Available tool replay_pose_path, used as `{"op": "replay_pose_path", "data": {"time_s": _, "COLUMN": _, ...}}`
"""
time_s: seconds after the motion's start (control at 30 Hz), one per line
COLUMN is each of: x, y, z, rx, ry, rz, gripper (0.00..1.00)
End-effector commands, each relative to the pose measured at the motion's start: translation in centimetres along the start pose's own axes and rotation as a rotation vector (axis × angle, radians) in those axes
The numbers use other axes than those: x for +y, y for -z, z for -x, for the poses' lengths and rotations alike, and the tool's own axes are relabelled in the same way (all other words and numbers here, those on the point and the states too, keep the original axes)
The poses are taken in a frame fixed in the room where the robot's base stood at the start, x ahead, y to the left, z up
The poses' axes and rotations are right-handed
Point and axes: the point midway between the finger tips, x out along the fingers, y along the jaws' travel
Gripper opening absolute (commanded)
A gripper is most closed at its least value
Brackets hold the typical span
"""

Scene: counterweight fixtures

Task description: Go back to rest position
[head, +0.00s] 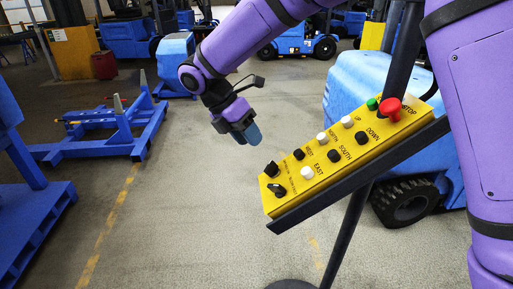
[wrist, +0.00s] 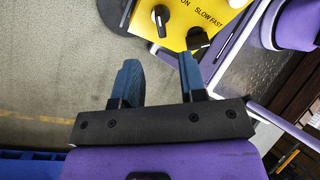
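My gripper (head: 247,136) hangs in the air to the left of a yellow control panel, pointing down, in the head view. In the wrist view its two blue fingers (wrist: 159,64) stand apart with nothing between them, so it is open and empty. The yellow control panel (head: 325,176) is tilted on a dark stand and has black and white buttons, a green button (head: 372,104) and a red stop button (head: 391,109). Two black selector knobs sit at its lower left end; the wrist view shows one knob (wrist: 160,18) and another (wrist: 198,38) just beyond the fingertips. No contact is visible.
A blue vehicle (head: 365,100) with a black wheel stands behind the panel. A blue metal frame (head: 110,135) and a blue rack (head: 45,215) are at left. The dark stand pole (head: 345,235) rises from the floor. The grey floor (head: 190,210) between them is clear.

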Motion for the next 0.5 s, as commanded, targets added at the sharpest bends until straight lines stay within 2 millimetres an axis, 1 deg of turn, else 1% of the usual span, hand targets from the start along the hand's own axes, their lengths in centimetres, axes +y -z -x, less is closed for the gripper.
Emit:
{"op": "replay_pose_path", "data": {"time_s": 0.13, "x": -0.01, "y": 0.01, "z": 0.72, "rx": 0.000, "ry": 0.000, "rz": 0.000, "gripper": 0.38}}
{"op": "replay_pose_path", "data": {"time_s": 0.43, "x": -0.05, "y": -0.02, "z": 0.78, "rx": 0.000, "ry": 0.000, "rz": -0.001, "gripper": 0.38}}
{"op": "replay_pose_path", "data": {"time_s": 0.5, "x": -0.35, "y": -0.30, "z": 0.85, "rx": 0.003, "ry": -0.004, "rz": -0.016, "gripper": 0.38}}
